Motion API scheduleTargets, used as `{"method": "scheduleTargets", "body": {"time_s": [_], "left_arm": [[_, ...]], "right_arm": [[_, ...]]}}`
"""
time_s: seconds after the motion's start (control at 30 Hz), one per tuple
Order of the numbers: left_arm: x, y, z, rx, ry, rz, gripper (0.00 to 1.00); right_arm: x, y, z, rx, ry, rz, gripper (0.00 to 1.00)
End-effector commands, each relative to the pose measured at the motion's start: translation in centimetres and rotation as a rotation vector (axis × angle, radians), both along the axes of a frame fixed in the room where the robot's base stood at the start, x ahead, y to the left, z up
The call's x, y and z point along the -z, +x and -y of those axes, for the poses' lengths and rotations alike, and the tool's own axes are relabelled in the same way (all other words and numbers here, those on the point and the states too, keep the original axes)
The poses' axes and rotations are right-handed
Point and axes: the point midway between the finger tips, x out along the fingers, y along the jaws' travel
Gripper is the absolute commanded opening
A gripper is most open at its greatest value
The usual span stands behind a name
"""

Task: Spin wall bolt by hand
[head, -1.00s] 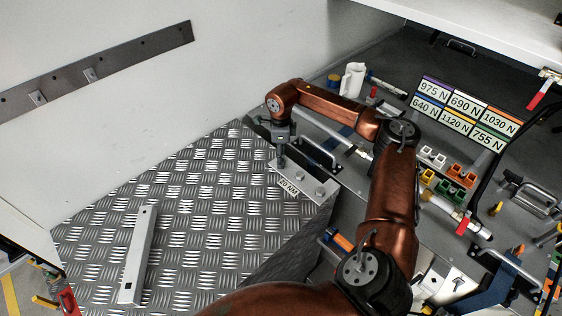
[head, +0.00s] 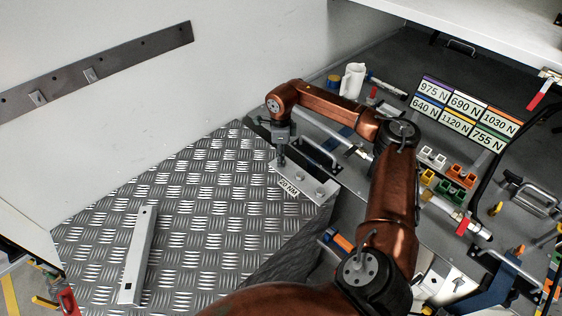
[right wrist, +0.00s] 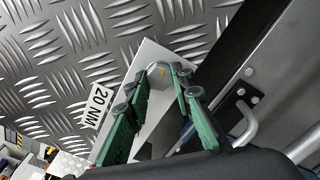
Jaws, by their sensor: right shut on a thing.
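My right gripper (head: 282,161) points down at the far end of a pale metal bracket (head: 325,197) with a "20 NM" label (head: 288,187). In the right wrist view its green fingers (right wrist: 158,82) are closed around a grey hex bolt head (right wrist: 157,69) on the bracket (right wrist: 148,50). The bolt head bears a small orange mark. In the head view the gripper hides this bolt. My left gripper is in neither view.
The bracket stands at the edge of a tread-plate floor (head: 200,200). A loose metal bar (head: 137,260) lies at left. A grey wall rail (head: 100,72) is behind. To the right are a handle (head: 322,155), a white jug (head: 352,80), force labels (head: 465,112) and coloured blocks (head: 450,188).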

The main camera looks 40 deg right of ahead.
Motion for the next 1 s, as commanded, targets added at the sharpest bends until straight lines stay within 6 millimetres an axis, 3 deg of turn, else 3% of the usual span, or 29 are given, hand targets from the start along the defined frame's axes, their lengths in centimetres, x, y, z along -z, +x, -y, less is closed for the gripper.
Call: {"method": "scheduleTargets", "body": {"time_s": [0.57, 0.83, 1.0], "left_arm": [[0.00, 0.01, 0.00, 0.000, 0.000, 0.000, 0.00], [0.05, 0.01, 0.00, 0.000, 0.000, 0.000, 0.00], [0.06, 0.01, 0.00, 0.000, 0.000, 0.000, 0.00]], "right_arm": [[-0.07, 0.04, 0.08, -0.015, -0.001, 0.002, 0.00], [-0.08, 0.06, 0.08, -0.319, -0.002, 0.002, 0.00], [-0.09, 0.07, 0.07, -0.419, -0.002, 0.002, 0.00]]}}
